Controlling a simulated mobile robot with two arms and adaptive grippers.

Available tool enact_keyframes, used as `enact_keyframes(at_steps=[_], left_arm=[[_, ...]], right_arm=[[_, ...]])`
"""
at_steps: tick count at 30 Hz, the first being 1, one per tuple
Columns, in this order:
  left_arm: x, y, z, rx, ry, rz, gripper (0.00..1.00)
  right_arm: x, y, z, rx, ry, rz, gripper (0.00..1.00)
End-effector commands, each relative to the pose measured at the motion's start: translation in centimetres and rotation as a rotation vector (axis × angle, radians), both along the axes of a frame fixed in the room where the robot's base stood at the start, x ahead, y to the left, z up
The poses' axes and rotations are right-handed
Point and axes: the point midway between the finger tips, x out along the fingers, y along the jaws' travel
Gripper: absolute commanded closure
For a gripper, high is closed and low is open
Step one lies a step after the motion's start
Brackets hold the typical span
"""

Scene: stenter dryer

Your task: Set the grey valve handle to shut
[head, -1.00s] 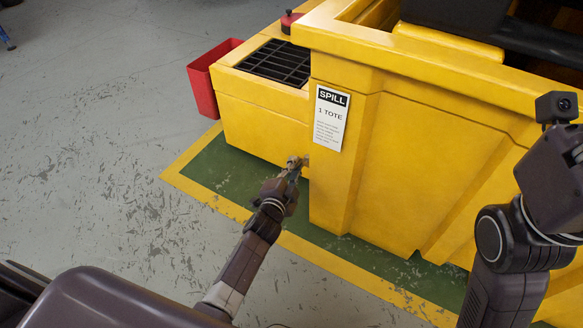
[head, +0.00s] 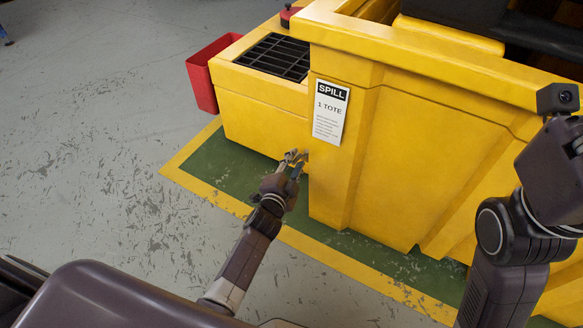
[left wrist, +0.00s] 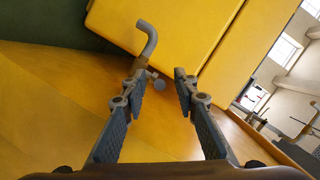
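A grey bent piece (left wrist: 149,38), a hook-shaped pipe or lever, stands out from the yellow wall in the left wrist view. A small grey round part (left wrist: 157,82) sits below it, between my fingertips and closer to the left finger. I cannot tell which of these is the valve handle, nor its setting. My left gripper (left wrist: 161,76) is open around this area, with no grip on either part. In the head view my left gripper (head: 292,160) is low beside the yellow unit, and the valve cannot be made out there. My right gripper is not in view.
The large yellow spill unit (head: 420,165) fills the right side, with a spill label (head: 329,112) on its corner. A black grate (head: 274,57) tops its lower section. A red bin (head: 208,75) stands beside it. The grey floor at left is clear.

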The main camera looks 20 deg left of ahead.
Motion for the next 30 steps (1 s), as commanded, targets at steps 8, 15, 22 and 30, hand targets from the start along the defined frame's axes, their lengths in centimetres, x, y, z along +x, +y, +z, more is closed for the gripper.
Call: enact_keyframes(at_steps=[8, 15, 22, 30], left_arm=[[-4.1, 0.0, 0.7, 0.0, 0.003, -0.001, 0.73], [-8.9, -0.1, 1.7, 0.0, 0.003, -0.001, 0.73], [-11.2, -0.1, 2.3, 0.0, 0.002, -0.001, 0.73], [-11.6, -0.1, 2.4, 0.0, 0.002, -0.001, 0.73]], right_arm=[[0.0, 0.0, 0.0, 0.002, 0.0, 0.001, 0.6], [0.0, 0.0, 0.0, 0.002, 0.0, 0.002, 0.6], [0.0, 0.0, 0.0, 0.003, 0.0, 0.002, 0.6], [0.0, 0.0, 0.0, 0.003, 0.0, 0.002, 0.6]])
